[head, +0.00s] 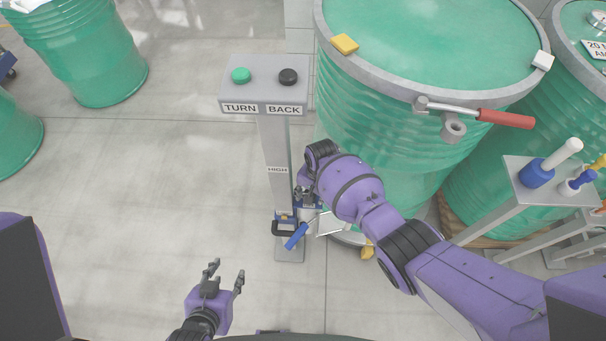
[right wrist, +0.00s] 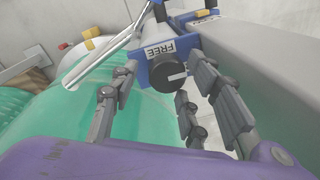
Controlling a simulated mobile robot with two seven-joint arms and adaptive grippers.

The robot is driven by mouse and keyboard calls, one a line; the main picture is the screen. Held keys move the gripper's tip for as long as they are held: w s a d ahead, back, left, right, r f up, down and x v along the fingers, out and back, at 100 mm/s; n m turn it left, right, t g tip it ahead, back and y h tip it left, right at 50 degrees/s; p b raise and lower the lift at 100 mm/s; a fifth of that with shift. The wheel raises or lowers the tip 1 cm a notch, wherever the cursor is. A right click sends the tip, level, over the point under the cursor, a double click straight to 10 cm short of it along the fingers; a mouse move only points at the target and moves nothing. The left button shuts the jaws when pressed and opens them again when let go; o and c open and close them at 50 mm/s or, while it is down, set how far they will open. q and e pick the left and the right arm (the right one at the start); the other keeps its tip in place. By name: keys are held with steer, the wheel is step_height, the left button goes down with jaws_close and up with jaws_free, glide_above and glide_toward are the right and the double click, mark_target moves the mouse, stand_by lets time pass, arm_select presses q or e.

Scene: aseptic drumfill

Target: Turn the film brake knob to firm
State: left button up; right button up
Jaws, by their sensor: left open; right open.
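The film brake knob (right wrist: 168,73) is dark and round, on a blue housing (right wrist: 143,56) with a white label reading FREE beside it, in the right wrist view. My right gripper (right wrist: 172,88) is open, its fingers on both sides of the knob; I cannot tell whether they touch it. In the head view the blue device (head: 308,206) shows low by the grey post, and my right wrist hides the knob. My left gripper (head: 227,272) is open and empty over the floor at the bottom of the head view.
A grey post (head: 274,147) carries a control box (head: 265,84) with green and black buttons. A large green drum (head: 375,120) with a red-handled clamp (head: 505,119) stands close to my right arm. A small stand (head: 545,190) holds tools at the right.

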mark_target(315, 198)
step_height(315, 198, up, 11)
steer(key=d, duration=0.1)
steer(key=shift+s, duration=0.25)
steer(key=shift+r, duration=0.1)
stand_by(0.4)
